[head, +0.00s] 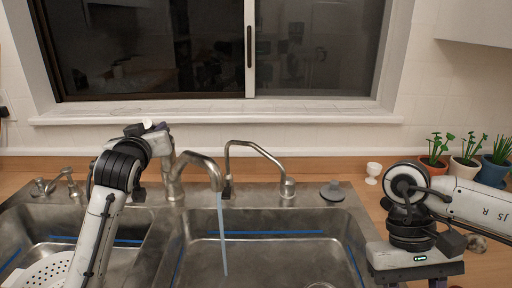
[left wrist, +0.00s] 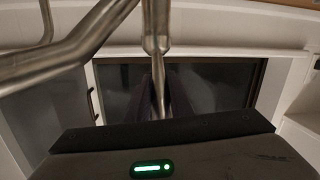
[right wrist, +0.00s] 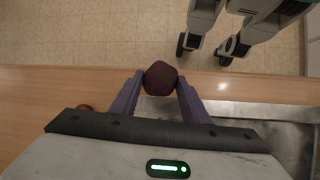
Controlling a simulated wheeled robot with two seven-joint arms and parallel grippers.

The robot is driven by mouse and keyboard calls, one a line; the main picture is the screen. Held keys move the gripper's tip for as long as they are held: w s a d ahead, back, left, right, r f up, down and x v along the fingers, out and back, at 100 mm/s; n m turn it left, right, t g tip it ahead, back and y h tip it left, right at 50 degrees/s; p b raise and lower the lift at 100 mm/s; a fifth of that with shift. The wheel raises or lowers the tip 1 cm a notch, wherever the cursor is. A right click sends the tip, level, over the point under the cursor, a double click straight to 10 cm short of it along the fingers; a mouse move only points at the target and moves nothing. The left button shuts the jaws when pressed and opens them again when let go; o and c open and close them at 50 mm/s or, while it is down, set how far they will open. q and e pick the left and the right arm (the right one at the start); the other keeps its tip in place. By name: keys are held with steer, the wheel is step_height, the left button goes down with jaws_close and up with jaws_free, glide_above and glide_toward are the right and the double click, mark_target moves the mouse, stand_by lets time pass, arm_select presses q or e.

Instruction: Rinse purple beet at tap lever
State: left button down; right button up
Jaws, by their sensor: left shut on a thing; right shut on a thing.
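The tap (head: 202,165) stands behind the sink, and a stream of water (head: 222,235) falls from its spout into the right basin. My left gripper (head: 163,130) is at the tap's back left. In the left wrist view its fingers are shut on the metal tap lever (left wrist: 157,45). My right gripper is shut on the purple beet (right wrist: 160,75), a dark round thing between its purple fingers in the right wrist view. It is over the counter near the front edge, right of the right basin. The beet does not show clearly in the head view.
The right basin (head: 268,258) is open under the stream. A second curved faucet (head: 258,150) stands behind it. A white colander (head: 45,272) sits in the left basin. A white cup (head: 373,172) and several potted plants (head: 466,165) stand at right. A brown round thing (head: 477,243) lies on the counter.

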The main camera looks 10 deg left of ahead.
arm_select(q)
steer(key=c, duration=1.6)
jaws_free()
steer(key=shift+o, duration=0.2)
steer(key=b+v, duration=0.1)
steer(key=v, duration=1.1)
steer(key=shift+d+f, duration=0.1)
